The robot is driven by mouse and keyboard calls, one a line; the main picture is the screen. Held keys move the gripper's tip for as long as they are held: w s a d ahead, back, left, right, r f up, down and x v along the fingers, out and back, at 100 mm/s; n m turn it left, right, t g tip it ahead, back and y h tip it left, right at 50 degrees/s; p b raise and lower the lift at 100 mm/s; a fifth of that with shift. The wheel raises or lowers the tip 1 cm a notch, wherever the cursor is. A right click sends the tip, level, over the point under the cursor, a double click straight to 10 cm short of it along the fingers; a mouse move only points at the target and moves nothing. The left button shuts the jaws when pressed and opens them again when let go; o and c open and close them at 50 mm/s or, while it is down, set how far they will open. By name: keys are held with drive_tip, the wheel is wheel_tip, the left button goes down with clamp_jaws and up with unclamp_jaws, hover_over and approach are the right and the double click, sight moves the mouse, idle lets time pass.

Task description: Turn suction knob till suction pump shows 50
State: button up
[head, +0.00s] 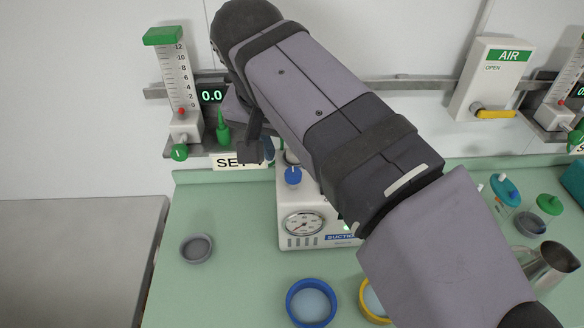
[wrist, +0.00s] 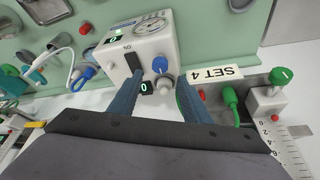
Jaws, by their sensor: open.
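The white suction pump (head: 290,205) stands on the green counter, partly hidden by my arm. Its round gauge (head: 303,223) faces forward. In the wrist view the pump (wrist: 150,45) appears turned over, with its green display (wrist: 115,38) reading 0. A blue knob-like part (wrist: 159,64) and a pale grey round knob (wrist: 165,82) sit close together; I cannot tell which is the suction knob. My gripper (wrist: 159,84) is open, its blue fingers on either side of the grey knob, contact unclear. In the head view my gripper (head: 259,149) is partly hidden beside the pump.
A flowmeter (head: 175,80) and a display (head: 211,96) reading 0.0 are on the rail at left. A "SET 4" sign (wrist: 228,73) is beside the pump. A grey dish (head: 197,248) and blue-rimmed bowl (head: 311,303) are on the counter. A metal jug (head: 549,267) stands right.

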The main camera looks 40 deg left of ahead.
sight(293, 172)
drive_tip(key=shift+x, duration=3.45)
drive_tip(key=shift+d, duration=0.1)
drive_tip(key=c, duration=1)
